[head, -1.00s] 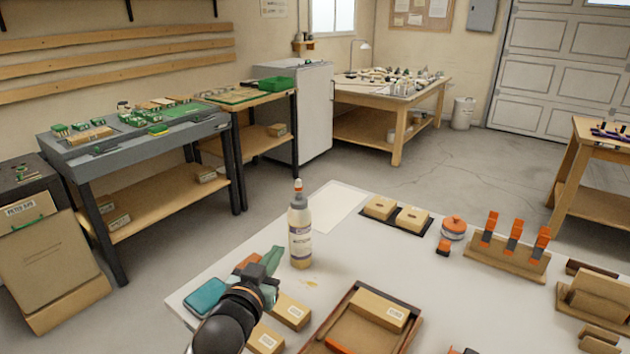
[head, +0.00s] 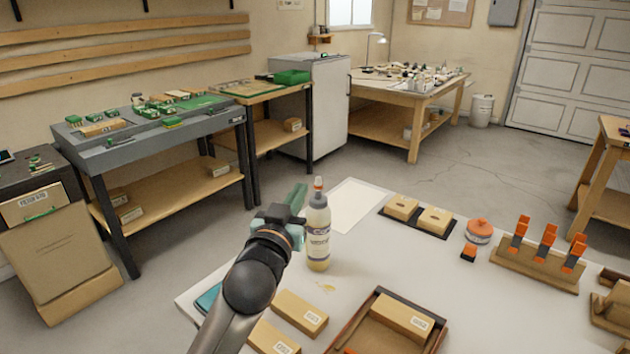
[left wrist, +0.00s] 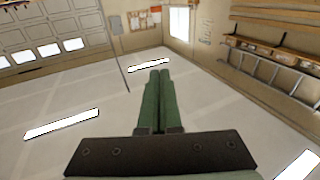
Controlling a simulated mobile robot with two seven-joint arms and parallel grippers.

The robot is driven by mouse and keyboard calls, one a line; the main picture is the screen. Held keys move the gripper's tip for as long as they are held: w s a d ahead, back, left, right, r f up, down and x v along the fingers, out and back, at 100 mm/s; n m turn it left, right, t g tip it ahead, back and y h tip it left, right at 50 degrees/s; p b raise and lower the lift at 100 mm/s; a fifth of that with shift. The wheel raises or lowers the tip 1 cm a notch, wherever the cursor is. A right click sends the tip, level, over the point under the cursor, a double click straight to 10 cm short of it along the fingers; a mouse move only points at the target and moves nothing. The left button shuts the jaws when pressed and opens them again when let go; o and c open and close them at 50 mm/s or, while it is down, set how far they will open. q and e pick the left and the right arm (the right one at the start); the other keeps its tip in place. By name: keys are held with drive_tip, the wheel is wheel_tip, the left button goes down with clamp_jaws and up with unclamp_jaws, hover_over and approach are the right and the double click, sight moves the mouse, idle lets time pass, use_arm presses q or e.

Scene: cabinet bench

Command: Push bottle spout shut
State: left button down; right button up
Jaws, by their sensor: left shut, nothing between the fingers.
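The bottle (head: 318,238) stands upright on the white table in the head view. In the left wrist view the closed fingers (left wrist: 158,103) show against the room, and the bottle is not visible there. Whether the gripper touches the bottle cannot be told. My right gripper is not in view.
Cardboard boxes (head: 300,312) and a brown tray (head: 437,338) lie in front of the bottle. A white sheet (head: 357,205) lies behind it. Two small boxes on a dark mat (head: 445,233), an orange-lidded jar (head: 478,231) and a clamp rack (head: 535,271) stand to the right.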

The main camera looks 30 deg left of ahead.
use_arm(q)
drive_tip(key=p, duration=0.1)
hover_over(318, 183)
drive_tip(key=v, duration=0.4)
drive_tip(key=f, duration=0.2)
drive_tip(key=w+f, duration=0.1)
drive_tip(key=shift+a+b, duration=0.25)
drive_tip(key=shift+b, duration=0.05)
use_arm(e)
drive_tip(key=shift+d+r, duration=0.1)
